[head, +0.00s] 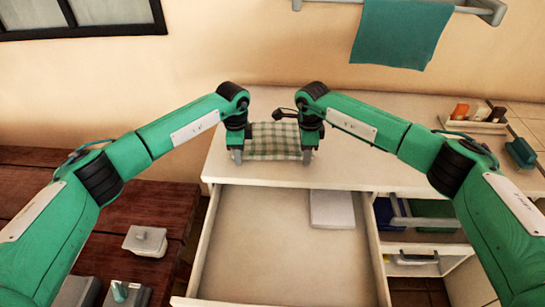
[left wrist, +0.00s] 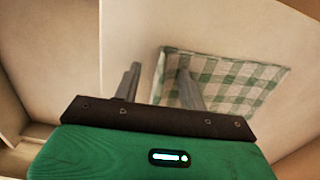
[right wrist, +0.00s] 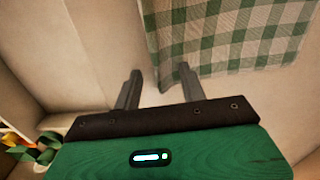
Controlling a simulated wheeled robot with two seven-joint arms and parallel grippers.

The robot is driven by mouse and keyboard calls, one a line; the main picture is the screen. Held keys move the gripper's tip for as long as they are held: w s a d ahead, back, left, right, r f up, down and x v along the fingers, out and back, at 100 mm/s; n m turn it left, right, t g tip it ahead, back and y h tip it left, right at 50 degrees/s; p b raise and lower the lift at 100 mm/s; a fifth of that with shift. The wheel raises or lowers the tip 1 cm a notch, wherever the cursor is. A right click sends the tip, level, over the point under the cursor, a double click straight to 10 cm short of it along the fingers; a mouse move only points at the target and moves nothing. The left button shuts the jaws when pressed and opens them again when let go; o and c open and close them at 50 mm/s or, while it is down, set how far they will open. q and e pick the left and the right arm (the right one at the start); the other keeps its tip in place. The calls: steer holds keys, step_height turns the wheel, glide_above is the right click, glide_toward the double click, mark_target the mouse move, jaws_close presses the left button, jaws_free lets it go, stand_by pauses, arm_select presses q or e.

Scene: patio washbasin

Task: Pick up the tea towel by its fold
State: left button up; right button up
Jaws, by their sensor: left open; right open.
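The tea towel (head: 273,141) is a green-and-white checked cloth lying flat on the white counter, between my two grippers in the head view. It also shows in the left wrist view (left wrist: 240,82) and the right wrist view (right wrist: 240,38). My left gripper (head: 238,156) is open and empty at the towel's left edge; one finger overlaps the cloth in its wrist view. My right gripper (head: 308,155) is open and empty at the towel's right edge, its fingers near the cloth's border. I cannot tell whether either gripper touches it. The grippers cover parts of the side edges; the fold is not clearly distinguishable.
An open, pulled-out drawer (head: 255,240) below the counter holds a white flat item (head: 332,209). A teal cloth (head: 402,32) hangs from a wall rail. A tray (head: 474,124) with small bottles stands at right. A lidded box (head: 146,240) sits on the dark wooden table (head: 160,210).

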arm_select(q)
steer(key=shift+f, duration=0.4)
arm_select(e)
steer(key=shift+f, duration=0.35)
arm_select(q)
jaws_close()
arm_select(e)
steer(key=shift+s, duration=0.1)
jaws_close()
arm_select(q)
steer(key=shift+s, duration=0.1)
steer(key=shift+r, duration=0.1)
